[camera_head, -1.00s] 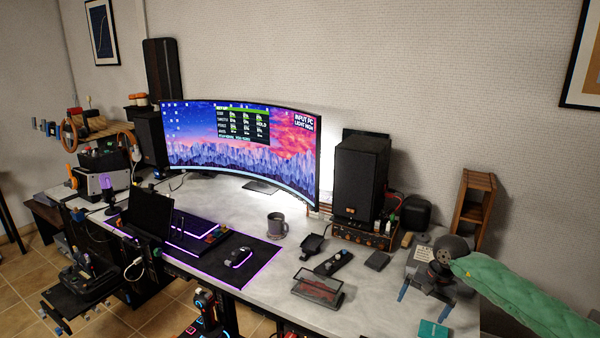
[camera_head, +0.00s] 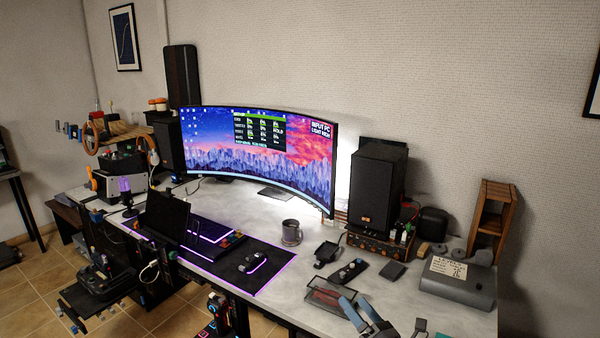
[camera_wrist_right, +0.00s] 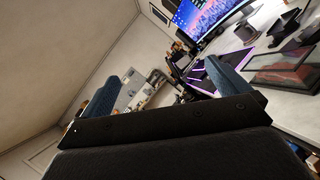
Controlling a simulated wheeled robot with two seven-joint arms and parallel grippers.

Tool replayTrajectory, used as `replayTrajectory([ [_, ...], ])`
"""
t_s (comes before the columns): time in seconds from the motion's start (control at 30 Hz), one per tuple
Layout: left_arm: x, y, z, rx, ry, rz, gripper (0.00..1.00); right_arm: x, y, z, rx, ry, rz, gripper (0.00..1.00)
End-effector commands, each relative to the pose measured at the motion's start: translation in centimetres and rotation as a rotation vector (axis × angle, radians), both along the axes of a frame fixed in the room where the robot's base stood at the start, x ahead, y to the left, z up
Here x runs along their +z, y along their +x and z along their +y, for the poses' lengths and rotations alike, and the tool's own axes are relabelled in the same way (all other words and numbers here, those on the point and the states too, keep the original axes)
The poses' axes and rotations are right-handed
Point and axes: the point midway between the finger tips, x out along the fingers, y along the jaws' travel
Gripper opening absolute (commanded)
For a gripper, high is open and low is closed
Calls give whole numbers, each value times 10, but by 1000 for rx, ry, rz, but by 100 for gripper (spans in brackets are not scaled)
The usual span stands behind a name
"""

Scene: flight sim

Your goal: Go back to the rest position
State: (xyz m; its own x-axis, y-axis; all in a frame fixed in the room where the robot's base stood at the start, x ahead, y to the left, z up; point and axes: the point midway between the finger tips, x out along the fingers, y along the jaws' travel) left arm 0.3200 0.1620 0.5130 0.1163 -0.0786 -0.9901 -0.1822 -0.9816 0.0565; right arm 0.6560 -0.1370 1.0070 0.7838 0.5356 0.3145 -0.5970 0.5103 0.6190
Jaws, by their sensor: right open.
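My right gripper (camera_head: 360,312) shows at the bottom of the head view, right of centre, as two blue fingers over the front part of the desk. In the right wrist view its two blue fingers (camera_wrist_right: 172,82) stand wide apart with nothing between them. It is open and empty. The rest of the right arm is out of the head view. My left gripper is not in view.
A joystick rig (camera_head: 98,285) stands at the left front. Floor shows at the left.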

Motion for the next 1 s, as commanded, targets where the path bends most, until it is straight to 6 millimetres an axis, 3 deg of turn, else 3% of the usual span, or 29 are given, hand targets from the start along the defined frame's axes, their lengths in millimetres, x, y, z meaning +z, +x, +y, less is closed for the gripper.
replayTrajectory([
  [0.27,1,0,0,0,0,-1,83,-52,-28,-59,-281,656,472,100],
  [0.37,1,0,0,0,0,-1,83,-83,-49,-77,-395,882,640,100],
  [0.5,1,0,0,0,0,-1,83,-132,-91,-94,-570,1184,870,100],
  [0.7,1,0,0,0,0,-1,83,-191,-168,-100,-842,1547,1156,100],
  [1.0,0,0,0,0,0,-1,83,-227,-248,-91,-1117,1800,1375,100],
])
